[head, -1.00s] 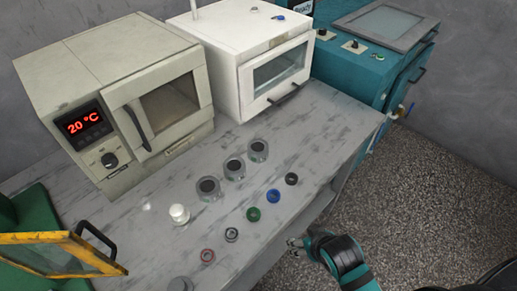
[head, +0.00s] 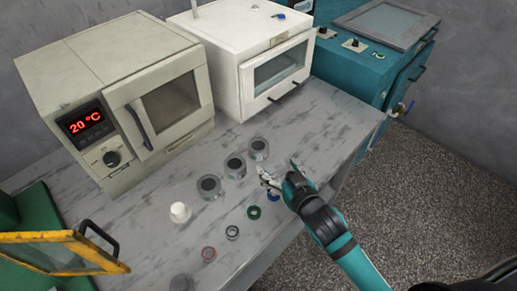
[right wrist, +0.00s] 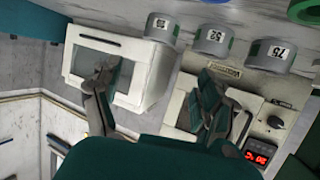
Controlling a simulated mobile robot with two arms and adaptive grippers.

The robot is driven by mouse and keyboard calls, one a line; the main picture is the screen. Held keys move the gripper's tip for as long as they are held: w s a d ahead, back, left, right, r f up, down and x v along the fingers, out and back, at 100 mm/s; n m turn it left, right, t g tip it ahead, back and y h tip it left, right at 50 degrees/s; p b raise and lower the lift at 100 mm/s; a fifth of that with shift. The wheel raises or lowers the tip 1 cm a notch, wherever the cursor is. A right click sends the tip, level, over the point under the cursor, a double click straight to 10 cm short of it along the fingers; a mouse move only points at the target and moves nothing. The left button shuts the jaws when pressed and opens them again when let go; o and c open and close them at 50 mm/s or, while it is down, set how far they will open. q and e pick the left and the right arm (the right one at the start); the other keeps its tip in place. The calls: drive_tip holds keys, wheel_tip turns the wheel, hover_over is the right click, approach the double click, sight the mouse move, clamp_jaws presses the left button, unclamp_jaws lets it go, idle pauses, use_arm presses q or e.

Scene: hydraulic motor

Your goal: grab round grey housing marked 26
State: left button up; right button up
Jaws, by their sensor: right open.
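Three round grey housings with dark centres stand in a row on the bench: a right one (head: 258,149), a middle one (head: 235,166) and a left one (head: 209,187). In the right wrist view their labels show upside down. The leftmost label there seems to read 26, on the housing (right wrist: 162,27) that is the right one in the head view; the print is small. My right gripper (head: 279,172) is open and empty, just in front and to the right of that housing, apart from it. Its two fingers also show in the right wrist view (right wrist: 158,85). My left gripper is not in view.
A white part (head: 180,213), a green ring (head: 254,212) and small rings lie nearby. A blue ring (head: 273,197) is partly hidden by my right gripper. A beige oven (head: 110,100) and a white oven (head: 240,55) stand behind. The bench (head: 335,115) is bare at the right.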

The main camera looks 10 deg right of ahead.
approach(258, 144)
drive_tip(key=shift+w+a+f+p, duration=0.1)
drive_tip(key=shift+w+a+p, duration=0.1)
drive_tip(key=shift+w, duration=0.35)
drive_tip(key=shift+w+a+f+p, duration=0.1)
drive_tip(key=shift+w+a+p, duration=0.1)
drive_tip(key=shift+w, duration=0.35)
drive_tip(key=shift+f+p+x, duration=0.1)
drive_tip(key=shift+p+x, duration=0.05)
drive_tip(key=shift+x, duration=1.4)
drive_tip(key=shift+f+p+x, duration=0.15)
drive_tip(key=shift+x, duration=1.4)
drive_tip(key=shift+s+d+r, duration=0.1)
drive_tip(key=shift+d, duration=0.05)
drive_tip(key=c, duration=1.3)
